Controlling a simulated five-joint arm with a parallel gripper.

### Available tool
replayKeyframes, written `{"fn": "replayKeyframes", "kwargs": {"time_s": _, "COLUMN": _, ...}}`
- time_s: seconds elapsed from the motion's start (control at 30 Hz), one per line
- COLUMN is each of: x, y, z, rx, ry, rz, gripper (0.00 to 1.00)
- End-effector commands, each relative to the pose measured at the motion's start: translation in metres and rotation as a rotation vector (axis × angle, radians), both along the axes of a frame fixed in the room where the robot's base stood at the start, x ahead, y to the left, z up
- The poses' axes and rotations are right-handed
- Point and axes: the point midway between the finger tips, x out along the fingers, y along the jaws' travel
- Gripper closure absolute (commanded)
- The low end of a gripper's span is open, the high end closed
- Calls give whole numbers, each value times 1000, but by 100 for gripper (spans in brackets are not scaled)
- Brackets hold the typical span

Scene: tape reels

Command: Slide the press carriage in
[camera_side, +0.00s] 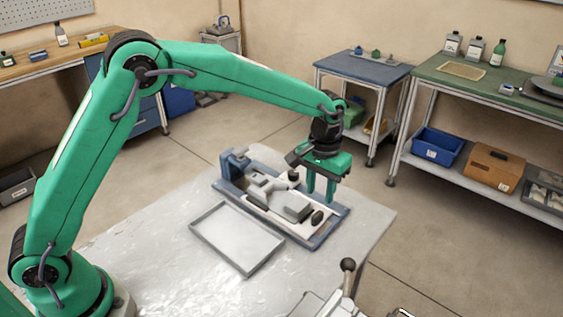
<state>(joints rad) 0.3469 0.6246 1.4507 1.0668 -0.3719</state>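The press fixture (322,236) has a blue-grey frame and lies on the pale worktable. A light carriage plate with grey blocks (297,207) sits inside the frame, and a dark oval knob (317,217) stands at its near right end. A blue upright block (236,162) rises at the fixture's far left end. My gripper (321,196) has two green fingers pointing down over the fixture's right part. A gap shows between the fingers, with nothing seen held there. Whether the fingertips touch the carriage cannot be told.
An empty shallow grey tray (236,268) lies in front of the fixture. A lever with a dark ball knob (348,265) stands at the table's near edge. The worktable (150,250) is bare on the left. A blue-topped bench (362,66) and a green-topped bench (480,80) stand behind.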

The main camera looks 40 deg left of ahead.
Motion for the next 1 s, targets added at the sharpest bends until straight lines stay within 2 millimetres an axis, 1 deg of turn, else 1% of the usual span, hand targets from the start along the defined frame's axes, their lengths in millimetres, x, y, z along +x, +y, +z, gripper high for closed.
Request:
{"fn": "replayKeyframes", "kwargs": {"time_s": 0.13, "x": 0, "y": 0, "z": -1, "rx": 0, "ry": 0, "rz": 0, "gripper": 64}}
{"fn": "replayKeyframes", "kwargs": {"time_s": 0.27, "x": -1, "y": 0, "z": -8, "rx": 1, "ry": 2, "rz": 0, "gripper": 64}}
{"fn": "replayKeyframes", "kwargs": {"time_s": 0.37, "x": -1, "y": 0, "z": -16, "rx": 1, "ry": 2, "rz": 0, "gripper": 64}}
{"fn": "replayKeyframes", "kwargs": {"time_s": 0.8, "x": -1, "y": 1, "z": -66, "rx": 1, "ry": 2, "rz": 0, "gripper": 64}}
{"fn": "replayKeyframes", "kwargs": {"time_s": 1.0, "x": 0, "y": 1, "z": -76, "rx": 0, "ry": 0, "rz": 0, "gripper": 64}}
